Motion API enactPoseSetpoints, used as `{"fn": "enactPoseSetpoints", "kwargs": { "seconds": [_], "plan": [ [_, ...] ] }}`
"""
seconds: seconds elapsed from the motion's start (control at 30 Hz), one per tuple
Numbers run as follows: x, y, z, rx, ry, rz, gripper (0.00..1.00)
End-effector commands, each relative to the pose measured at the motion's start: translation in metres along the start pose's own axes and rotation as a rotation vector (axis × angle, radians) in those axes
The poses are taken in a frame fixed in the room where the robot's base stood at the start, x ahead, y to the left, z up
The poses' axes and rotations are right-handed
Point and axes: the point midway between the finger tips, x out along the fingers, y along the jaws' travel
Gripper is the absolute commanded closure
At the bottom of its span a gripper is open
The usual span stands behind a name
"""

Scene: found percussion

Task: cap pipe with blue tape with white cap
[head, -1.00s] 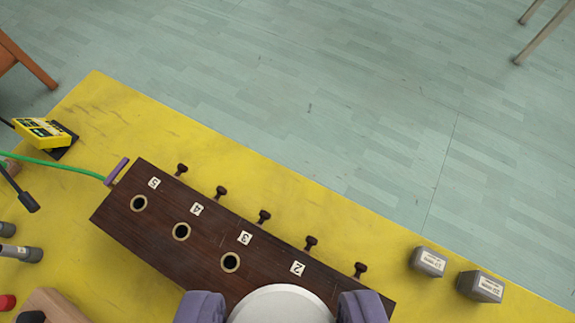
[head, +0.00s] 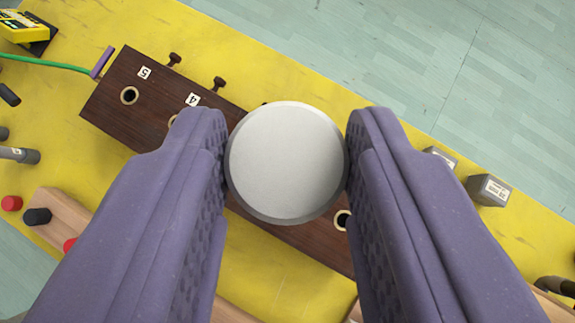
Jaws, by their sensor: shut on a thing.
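My gripper (head: 287,150) has two purple fingers shut on the sides of a round, pale grey-white cap (head: 285,170). The cap's flat round face is toward the camera. My gripper holds it over a dark wooden block (head: 140,126) and hides part of that block. I see no pipe with blue tape. Grey pipe ends show at the left edge (head: 20,155), but no blue tape is visible on them.
The block has round holes and number labels, with knobs (head: 218,83) along its far side. A wooden rack (head: 62,208) at lower left bears red and black caps. Grey weights (head: 488,190) stand at right. A yellow device (head: 25,27) is at upper left. The yellow table (head: 250,52) has bare areas.

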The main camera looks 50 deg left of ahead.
Motion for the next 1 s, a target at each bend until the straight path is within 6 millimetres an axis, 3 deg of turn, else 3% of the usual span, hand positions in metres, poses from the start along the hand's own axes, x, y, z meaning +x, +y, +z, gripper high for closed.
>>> {"fn": "enactPoseSetpoints", "kwargs": {
  "seconds": [0.2, 1.0],
  "plan": [
    [0.0128, 0.0001, 0.0126, 0.001, 0.001, 0.0, 0.9],
    [0.0124, -0.0002, 0.0126, -0.001, 0.0, 0.001, 0.9]
  ]
}}
